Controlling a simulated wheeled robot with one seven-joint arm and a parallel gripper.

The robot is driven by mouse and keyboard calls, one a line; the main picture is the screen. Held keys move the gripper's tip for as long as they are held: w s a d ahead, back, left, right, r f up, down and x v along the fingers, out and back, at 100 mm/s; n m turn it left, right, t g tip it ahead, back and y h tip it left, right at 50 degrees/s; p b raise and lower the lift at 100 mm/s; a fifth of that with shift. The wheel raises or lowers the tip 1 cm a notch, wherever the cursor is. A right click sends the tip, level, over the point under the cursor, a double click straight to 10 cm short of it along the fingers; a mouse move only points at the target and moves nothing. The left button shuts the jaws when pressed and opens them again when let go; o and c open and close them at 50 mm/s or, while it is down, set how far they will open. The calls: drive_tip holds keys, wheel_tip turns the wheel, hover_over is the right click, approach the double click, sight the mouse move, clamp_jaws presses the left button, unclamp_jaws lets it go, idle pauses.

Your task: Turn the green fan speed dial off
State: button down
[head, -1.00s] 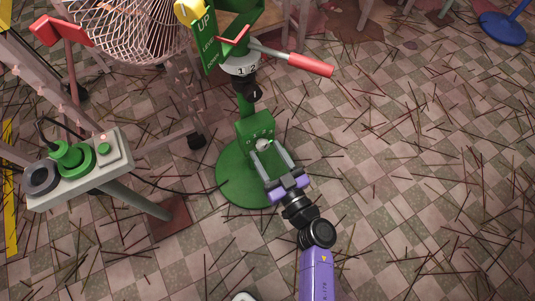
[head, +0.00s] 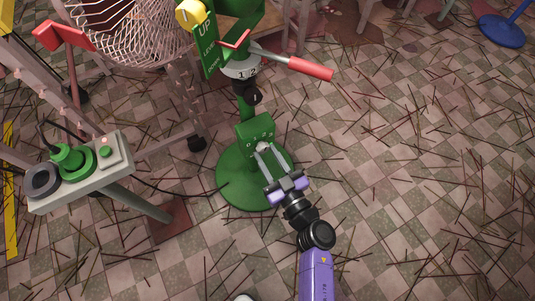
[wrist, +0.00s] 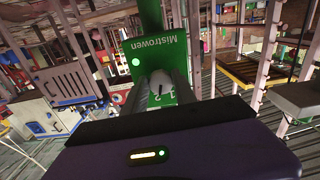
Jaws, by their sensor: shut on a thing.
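The green fan's control box (head: 249,129) is on the green stand, low above its round base. Its face carries numbers in an arc. The fan speed dial is a small pale knob (head: 262,147) below those numbers. In the wrist view the dial (wrist: 161,82) has a dark pointer mark, and the fingers partly hide it and the numbers. My gripper (head: 264,151), with grey fingers and a purple body, reaches the box from below right. It is shut on the dial, one finger on each side.
A lever with a red handle (head: 311,69) sticks out to the right above the box. A grey control panel (head: 82,172) with green knobs stands at the left, and a black cable runs towards the stand. The floor right of the stand is open, strewn with thin sticks.

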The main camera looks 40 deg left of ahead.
drive_tip(key=n+p, duration=0.1)
drive_tip(key=n, duration=0.3)
drive_tip(key=shift+w+r, duration=0.1)
drive_tip(key=shift+w, duration=0.05)
drive_tip(key=n, duration=0.3)
drive_tip(key=shift+d+n+p, duration=0.1)
drive_tip(key=shift+n+p, duration=0.2)
drive_tip(key=shift+p, duration=0.1)
drive_tip(key=n, duration=0.4)
drive_tip(key=shift+w, duration=0.1)
drive_tip(key=shift+r+n, duration=0.1)
drive_tip(key=shift+n, duration=1.6)
drive_tip(key=c, duration=1)
unclamp_jaws()
